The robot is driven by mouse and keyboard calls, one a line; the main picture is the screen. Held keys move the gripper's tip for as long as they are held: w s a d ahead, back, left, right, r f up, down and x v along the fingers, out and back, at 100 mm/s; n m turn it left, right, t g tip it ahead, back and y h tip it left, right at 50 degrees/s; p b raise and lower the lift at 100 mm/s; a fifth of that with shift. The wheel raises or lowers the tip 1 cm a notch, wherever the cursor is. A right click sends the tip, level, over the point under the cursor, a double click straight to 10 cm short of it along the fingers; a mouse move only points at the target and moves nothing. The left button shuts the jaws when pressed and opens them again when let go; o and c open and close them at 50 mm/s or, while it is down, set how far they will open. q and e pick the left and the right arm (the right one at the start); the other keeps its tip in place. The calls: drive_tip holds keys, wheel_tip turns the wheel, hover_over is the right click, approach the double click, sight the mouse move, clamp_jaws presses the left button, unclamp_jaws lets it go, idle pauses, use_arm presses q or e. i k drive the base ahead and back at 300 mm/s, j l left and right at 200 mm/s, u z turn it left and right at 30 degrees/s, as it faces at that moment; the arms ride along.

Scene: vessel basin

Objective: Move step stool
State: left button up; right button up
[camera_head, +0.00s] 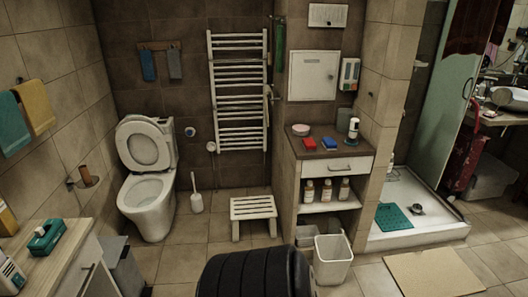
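The step stool (253,208) is low, pale and slatted on top. It stands upright on the tiled floor in the middle of the head view, in front of the towel radiator and left of the wooden cabinet. Its far legs are partly hidden under the top. Neither of my grippers is in view. A black ribbed part of my own body fills the bottom centre and covers the floor in front of the stool.
A toilet (149,190) with its lid up and a white toilet brush (196,193) stand to the left. A cabinet (327,172) and a white bin (333,259) stand to the right. A bath mat (432,272) lies near the shower tray (420,225).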

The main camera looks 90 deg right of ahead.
sight(256, 207)
drive_tip(key=z, duration=2.7)
drive_tip(key=i+j+z, duration=0.35)
drive_tip(key=i, duration=0.4)
drive_tip(key=i+j+z, duration=0.35)
drive_tip(key=i+j, duration=0.3)
drive_tip(key=i+j+z, duration=0.35)
drive_tip(key=i+j, duration=0.25)
drive_tip(key=j, duration=0.35)
